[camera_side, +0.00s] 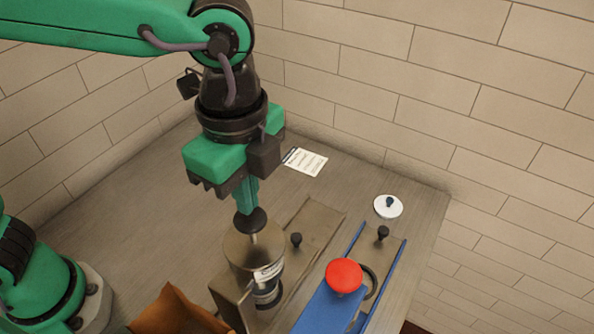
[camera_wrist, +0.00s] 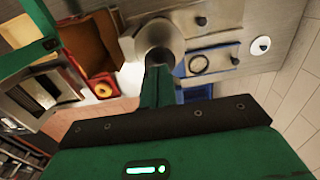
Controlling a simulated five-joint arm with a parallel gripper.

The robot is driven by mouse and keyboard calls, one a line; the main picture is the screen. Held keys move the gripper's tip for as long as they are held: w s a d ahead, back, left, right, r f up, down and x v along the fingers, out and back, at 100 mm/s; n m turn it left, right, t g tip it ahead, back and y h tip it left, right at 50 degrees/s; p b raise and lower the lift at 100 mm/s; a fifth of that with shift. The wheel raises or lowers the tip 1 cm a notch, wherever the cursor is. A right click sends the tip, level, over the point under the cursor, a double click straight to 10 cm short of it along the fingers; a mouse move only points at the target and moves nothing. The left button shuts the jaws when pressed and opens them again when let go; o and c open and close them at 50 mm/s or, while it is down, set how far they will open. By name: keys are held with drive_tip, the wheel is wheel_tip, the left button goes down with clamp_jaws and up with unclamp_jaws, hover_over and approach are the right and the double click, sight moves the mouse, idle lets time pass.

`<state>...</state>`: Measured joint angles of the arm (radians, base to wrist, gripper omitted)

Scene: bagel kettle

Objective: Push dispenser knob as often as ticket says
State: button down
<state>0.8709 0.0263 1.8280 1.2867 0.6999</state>
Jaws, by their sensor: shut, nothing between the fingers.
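The dispenser (camera_side: 253,252) is a metal cylinder with a small label, standing on the counter in the side view. Its dark round knob (camera_side: 251,223) sits on top on a short stem. My gripper (camera_side: 246,208) points down with its green fingers together and empty, the tips right at the knob's top; whether they press on it I cannot tell. In the wrist view the fingers (camera_wrist: 158,85) cover the knob, and the dispenser's round top (camera_wrist: 159,40) shows behind them. The ticket (camera_side: 305,162) is a white sheet on the counter behind; its writing is too small to read.
A red round piece (camera_side: 344,276) lies over a blue strip (camera_side: 322,311) at right. A white disc (camera_side: 388,207) with a dark knob lies behind it. A brown box (camera_side: 172,313) stands front left. A red tray holding a yellow ring (camera_wrist: 103,89) shows in the wrist view.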

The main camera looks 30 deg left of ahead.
drive_tip(key=shift+f, duration=0.25)
drive_tip(key=shift+f, duration=0.35)
drive_tip(key=shift+f, duration=1.75)
drive_tip(key=shift+r, duration=2.4)
drive_tip(key=shift+f, duration=0.8)
